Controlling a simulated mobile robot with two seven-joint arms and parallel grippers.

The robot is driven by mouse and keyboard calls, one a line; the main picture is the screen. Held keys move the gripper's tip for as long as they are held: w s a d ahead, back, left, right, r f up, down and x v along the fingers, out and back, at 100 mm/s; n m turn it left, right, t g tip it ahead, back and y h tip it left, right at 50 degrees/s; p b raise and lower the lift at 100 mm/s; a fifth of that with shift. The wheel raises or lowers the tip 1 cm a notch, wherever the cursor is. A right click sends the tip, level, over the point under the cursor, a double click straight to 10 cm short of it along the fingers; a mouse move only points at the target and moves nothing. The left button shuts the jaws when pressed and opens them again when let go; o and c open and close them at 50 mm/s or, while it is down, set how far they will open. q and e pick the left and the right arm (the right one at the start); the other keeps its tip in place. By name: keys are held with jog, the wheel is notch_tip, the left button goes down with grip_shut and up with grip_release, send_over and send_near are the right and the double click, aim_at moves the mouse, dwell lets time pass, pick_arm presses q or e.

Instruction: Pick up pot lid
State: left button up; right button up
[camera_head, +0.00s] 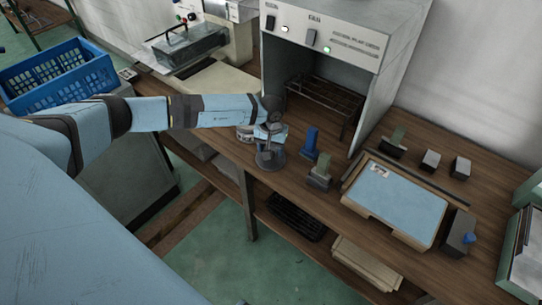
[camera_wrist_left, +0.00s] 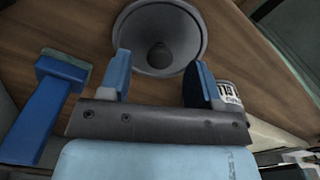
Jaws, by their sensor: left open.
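The pot lid (camera_head: 270,161) is a round dark grey disc with a knob, lying on the wooden bench below my left gripper (camera_head: 270,130). In the left wrist view the lid (camera_wrist_left: 160,22) shows its rim and dark central knob, just beyond the fingertips. My left gripper (camera_wrist_left: 161,60) is open, its two blue fingers apart with the knob lined up between them and nothing held. In the head view my arm and gripper hide part of the lid's knob. My right gripper is not in view.
A blue-handled tool (camera_head: 310,141) stands right of the lid, with a grey-green block (camera_head: 320,172) near it. A small labelled can (camera_wrist_left: 230,94) is close behind one finger. A grey cabinet (camera_head: 375,70) rises behind. A blue-topped tray (camera_head: 397,203) lies farther right.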

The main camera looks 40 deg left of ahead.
pick_arm(q)
jog(key=shift+f, duration=0.95)
jog(key=shift+c, duration=0.2)
jog(key=c, duration=0.9)
